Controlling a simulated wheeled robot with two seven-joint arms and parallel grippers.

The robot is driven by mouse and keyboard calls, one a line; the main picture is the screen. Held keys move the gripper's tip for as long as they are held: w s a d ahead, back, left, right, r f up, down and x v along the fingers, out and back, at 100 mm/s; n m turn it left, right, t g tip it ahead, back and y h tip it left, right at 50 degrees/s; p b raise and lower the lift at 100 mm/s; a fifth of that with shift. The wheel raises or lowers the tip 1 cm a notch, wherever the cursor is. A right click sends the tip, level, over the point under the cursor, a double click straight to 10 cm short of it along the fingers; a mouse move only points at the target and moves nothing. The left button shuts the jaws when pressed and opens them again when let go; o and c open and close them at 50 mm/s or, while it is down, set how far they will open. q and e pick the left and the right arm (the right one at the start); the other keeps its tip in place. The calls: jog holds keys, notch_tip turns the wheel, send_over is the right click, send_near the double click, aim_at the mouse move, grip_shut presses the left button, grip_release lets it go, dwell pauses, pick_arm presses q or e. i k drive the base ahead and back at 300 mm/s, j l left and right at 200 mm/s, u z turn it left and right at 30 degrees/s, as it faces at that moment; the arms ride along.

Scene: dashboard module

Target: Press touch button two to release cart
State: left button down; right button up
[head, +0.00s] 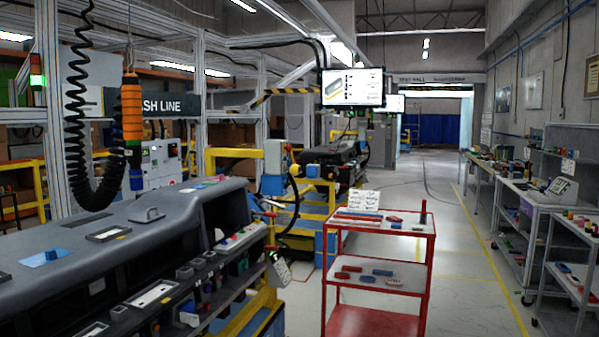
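A grey dashboard module (150,225) fills the lower left, on a carrier with a yellow frame (262,312). A red cart (431,262) with pale shelves stands right of it, upright on the floor. A grey and blue control box (274,158) sits on a post by the yellow framework behind the dashboard. A small tilted panel (279,269) hangs at the dashboard's right end. I cannot make out a label for touch button two on any of these. Neither of my grippers shows in the head view.
An orange tool (132,112) hangs beside a coiled black hose (73,110) above the dashboard. A monitor (352,87) hangs overhead. Benches (545,205) with small parts line the right wall. The floor aisle (470,285) right of the red cart is clear.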

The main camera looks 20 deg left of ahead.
aim_at(295, 168)
jog(key=i+z, duration=0.4)
jog(key=i, duration=1.8)
jog(key=i+l+u, duration=0.2)
jog(key=i, duration=0.3)
jog(key=i+u, duration=0.2)
jog(key=i, duration=0.3)
jog(key=i+l+u, duration=0.15)
jog(key=i+l, duration=0.15)
jog(key=i, duration=0.15)
jog(key=i+l+u, duration=0.2)
jog(key=i, duration=0.25)
